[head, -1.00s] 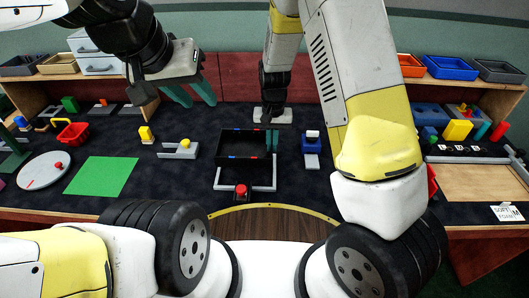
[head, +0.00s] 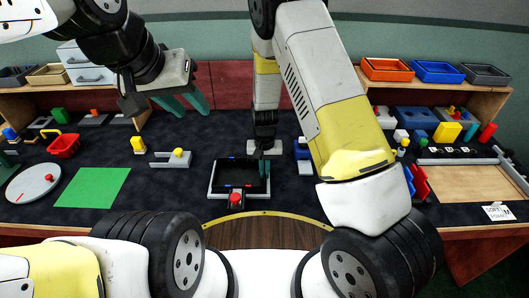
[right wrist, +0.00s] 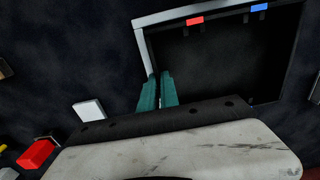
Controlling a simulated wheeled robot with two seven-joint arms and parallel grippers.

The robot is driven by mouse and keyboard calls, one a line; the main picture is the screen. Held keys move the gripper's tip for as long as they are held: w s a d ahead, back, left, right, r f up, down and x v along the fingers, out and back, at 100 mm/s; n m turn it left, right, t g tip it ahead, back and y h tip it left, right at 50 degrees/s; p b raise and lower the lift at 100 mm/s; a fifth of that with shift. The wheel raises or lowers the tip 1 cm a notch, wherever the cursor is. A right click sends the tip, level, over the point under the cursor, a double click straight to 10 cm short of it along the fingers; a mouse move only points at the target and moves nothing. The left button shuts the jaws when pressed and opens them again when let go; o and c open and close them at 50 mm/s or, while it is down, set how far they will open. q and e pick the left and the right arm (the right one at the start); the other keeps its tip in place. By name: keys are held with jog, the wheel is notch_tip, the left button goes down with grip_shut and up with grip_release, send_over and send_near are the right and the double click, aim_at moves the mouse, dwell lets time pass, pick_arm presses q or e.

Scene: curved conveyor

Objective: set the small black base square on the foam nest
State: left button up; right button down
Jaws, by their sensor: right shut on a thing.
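The small black base (head: 232,178), a shallow open tray with red and blue marks on its rim, lies low on the dark table inside a grey angled frame (head: 212,180). In the right wrist view the base (right wrist: 220,65) has grey edging along its left and top sides. My right gripper (head: 265,168) is shut on the base's wall; its teal fingers (right wrist: 157,90) hold the wall at the base's near left in the wrist view. I cannot make out the foam nest under the base. My left gripper (head: 194,110) is open and empty, high above the table.
A red button (head: 236,200) stands at the frame's front. A blue block (head: 303,150) stands close to the right. Bare table lies between the mat and frame.

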jog(key=shift+f, duration=0.25)
